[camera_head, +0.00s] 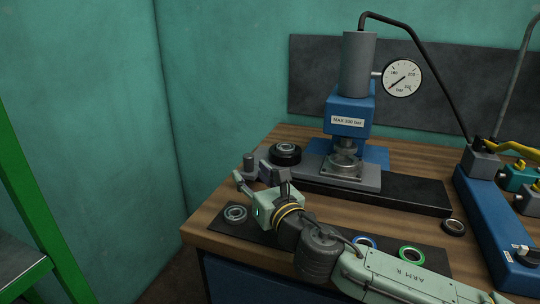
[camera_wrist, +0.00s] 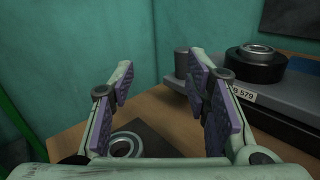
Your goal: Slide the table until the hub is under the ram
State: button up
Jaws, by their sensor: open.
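The press has a grey cylinder and a blue head (camera_head: 346,117), with the dark ram (camera_head: 346,146) pointing down. Below the ram is a round metal piece (camera_head: 343,163) on a grey plate. The grey sliding table (camera_head: 310,172) reaches left from there. The hub, a black disc with a metal ring on top (camera_head: 285,152), sits on the table left of the ram; the wrist view shows it too (camera_wrist: 255,68). A grey upright post (camera_head: 250,161) stands at the table's left end, also in the wrist view (camera_wrist: 182,62). My gripper (camera_head: 254,177) is open and empty, close to that post; contact cannot be told.
A dark mat (camera_head: 242,226) at the front holds a metal ring (camera_head: 235,213), a blue ring (camera_head: 363,241) and a green ring (camera_head: 411,254). A loose bearing (camera_head: 453,227) lies near a blue pump (camera_head: 495,225) at right. A gauge (camera_head: 401,78) is beside the press.

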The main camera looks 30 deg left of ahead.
aim_at(251, 161)
jog(key=shift+w+d+f+t+h, duration=0.2)
jog(key=shift+w+d+f, duration=0.1)
jog(key=shift+w+d, duration=0.15)
jog(key=shift+w+d+f+t+h, duration=0.1)
jog(key=shift+w+d+f+h, duration=0.15)
jog(key=shift+w, duration=0.25)
jog(key=shift+w+d+f, duration=0.1)
jog(key=shift+w, duration=0.25)
jog(key=p+x, duration=0.3)
jog(key=x, duration=0.7)
jog(key=shift+c, duration=0.5)
grip_shut()
